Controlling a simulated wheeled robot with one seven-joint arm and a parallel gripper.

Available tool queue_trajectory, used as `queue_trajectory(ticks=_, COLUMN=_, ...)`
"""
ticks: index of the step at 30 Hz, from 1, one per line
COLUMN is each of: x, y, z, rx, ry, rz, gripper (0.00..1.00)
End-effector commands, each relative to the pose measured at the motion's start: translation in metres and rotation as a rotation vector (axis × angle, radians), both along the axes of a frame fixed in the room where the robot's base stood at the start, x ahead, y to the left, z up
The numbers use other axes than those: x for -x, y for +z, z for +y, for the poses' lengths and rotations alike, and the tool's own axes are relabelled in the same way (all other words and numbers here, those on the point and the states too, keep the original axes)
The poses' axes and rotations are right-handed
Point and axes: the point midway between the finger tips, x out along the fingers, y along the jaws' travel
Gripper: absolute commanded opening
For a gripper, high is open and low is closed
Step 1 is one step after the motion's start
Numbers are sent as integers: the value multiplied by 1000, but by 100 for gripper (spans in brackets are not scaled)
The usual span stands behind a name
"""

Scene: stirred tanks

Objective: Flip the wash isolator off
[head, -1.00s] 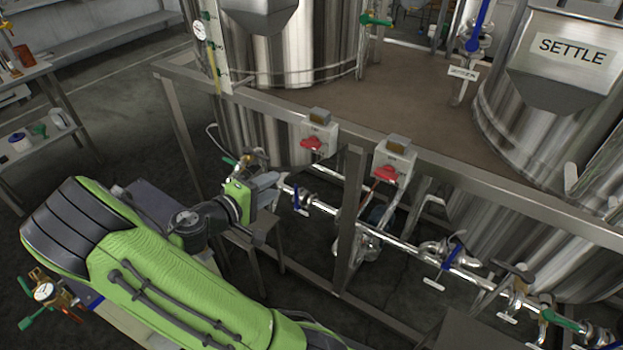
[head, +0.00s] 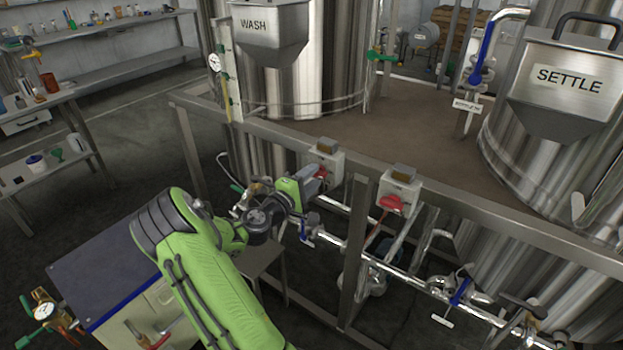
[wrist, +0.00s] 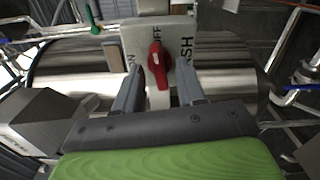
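The wash isolator is a grey box (head: 325,158) on the frame's rail below the WASH tank, with a red handle (head: 321,172) partly hidden by my gripper (head: 312,183) in the head view. In the wrist view the red handle (wrist: 157,66) lies lengthwise up the picture on the box face (wrist: 133,42), its upper end near the letters "FF". "ON" reads sideways at its left and part of "WASH" at its right. My gripper (wrist: 158,92) is open, its fingers to the left and right of the handle. Contact with the handle cannot be told.
A second isolator (head: 399,190) with a red handle stands close to the right on the same rail (head: 450,208). Pipes with blue-handled valves (head: 460,291) run below. A frame post (head: 357,250) stands between. Open floor lies at left.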

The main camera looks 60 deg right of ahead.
Motion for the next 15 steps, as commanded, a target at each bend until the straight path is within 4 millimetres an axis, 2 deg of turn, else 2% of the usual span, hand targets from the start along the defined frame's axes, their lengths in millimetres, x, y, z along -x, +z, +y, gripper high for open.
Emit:
queue_trajectory(ticks=8, x=0, y=0, z=-4, rx=0, ry=1, rz=0, gripper=39)
queue_trajectory(ticks=11, x=0, y=0, z=-4, rx=0, ry=1, rz=0, gripper=27)
queue_trajectory(ticks=15, x=1, y=0, z=-4, rx=0, ry=1, rz=0, gripper=6)
